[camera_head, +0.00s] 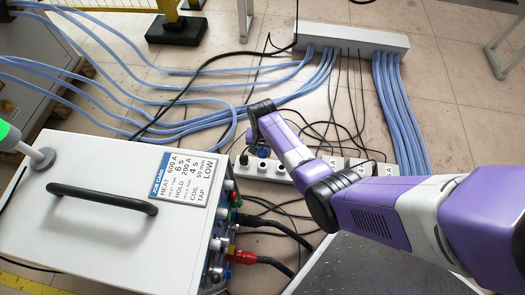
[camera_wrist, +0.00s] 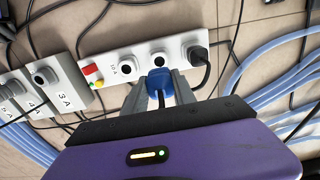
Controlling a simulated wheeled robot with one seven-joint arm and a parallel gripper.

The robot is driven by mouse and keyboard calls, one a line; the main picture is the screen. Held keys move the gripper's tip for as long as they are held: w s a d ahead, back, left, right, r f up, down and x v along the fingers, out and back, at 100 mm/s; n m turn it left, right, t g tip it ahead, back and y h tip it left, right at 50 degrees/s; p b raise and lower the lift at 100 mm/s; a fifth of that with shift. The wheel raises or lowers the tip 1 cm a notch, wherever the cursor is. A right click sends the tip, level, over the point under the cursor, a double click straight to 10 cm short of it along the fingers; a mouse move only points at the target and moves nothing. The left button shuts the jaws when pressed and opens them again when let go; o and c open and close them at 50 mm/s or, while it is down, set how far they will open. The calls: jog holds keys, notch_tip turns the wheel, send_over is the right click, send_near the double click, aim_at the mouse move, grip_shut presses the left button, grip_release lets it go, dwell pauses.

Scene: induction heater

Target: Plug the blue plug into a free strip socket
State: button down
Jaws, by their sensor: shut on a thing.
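The blue plug (camera_wrist: 158,82) is held between the two fingers of my gripper (camera_wrist: 159,90) in the wrist view. It overlaps the near edge of a white power strip (camera_wrist: 108,65). I cannot tell whether it touches the strip. Two round sockets, one right ahead of the plug (camera_wrist: 158,58) and one to its left (camera_wrist: 127,67), look empty. A black plug (camera_wrist: 198,55) fills the right end. In the head view my gripper (camera_head: 254,132) is over the left part of the strip (camera_head: 268,172), with its fingers mostly hidden.
A red switch (camera_wrist: 90,72) sits on the strip's left part. Other labelled strips (camera_wrist: 62,88) with plugs lie to the left in the wrist view. Black cables and blue hoses (camera_head: 400,110) crowd the floor. A white heater box (camera_head: 100,225) stands at the left.

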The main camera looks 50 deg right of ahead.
jog(key=b, duration=0.7)
send_over(263, 162)
jog(key=a, duration=0.1)
jog(key=shift+s+f, duration=0.2)
jog(key=shift+f, duration=1.5)
jog(key=shift+s+f, duration=0.2)
jog(key=shift+f, duration=2)
jog(key=shift+s+a+p, duration=0.1)
jog(key=shift+p, duration=0.3)
jog(key=shift+f+b, duration=0.55)
jog(key=shift+f, duration=0.1)
jog(key=c, duration=0.9)
grip_release()
jog(key=shift+c, duration=0.2)
jog(key=shift+r+p, duration=2.65)
jog(key=shift+r, duration=1.25)
